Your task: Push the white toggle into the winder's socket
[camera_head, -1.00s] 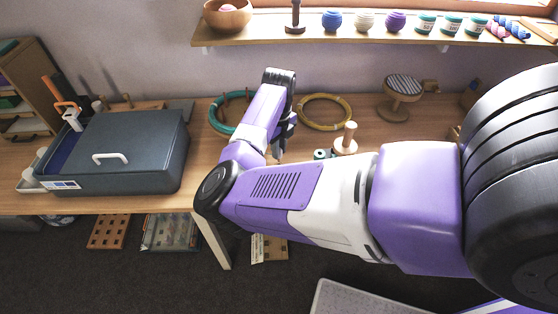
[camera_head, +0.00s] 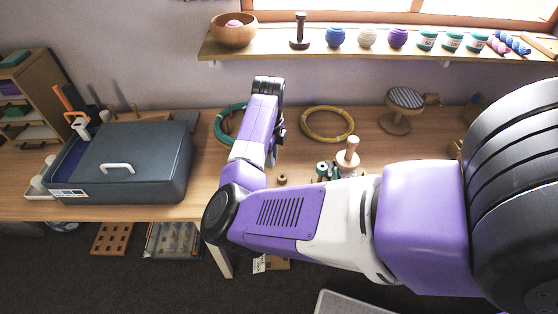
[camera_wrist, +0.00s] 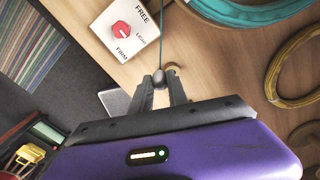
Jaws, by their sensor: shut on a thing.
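In the wrist view my gripper (camera_wrist: 160,84) is shut on a small greyish rounded piece (camera_wrist: 159,77), which I take to be the toggle. A thin teal cord (camera_wrist: 161,35) runs up from it. A tan knob-like thing (camera_wrist: 173,67) shows just beyond the right fingertip; I cannot tell whether they touch. A white panel (camera_wrist: 98,30) with a red dial, marked FREE, LIGHT and FIRM, lies to the upper left; it may belong to the winder. No socket can be made out. In the head view my arm mostly hides the gripper.
On the table are a teal ring (camera_head: 221,124), a yellow ring (camera_head: 327,108), a wooden peg stand (camera_head: 348,158), dark green spools (camera_head: 322,170) and a striped-top stand (camera_head: 406,98). A large grey box (camera_head: 130,165) fills the left. A shelf (camera_head: 370,48) hangs above the back.

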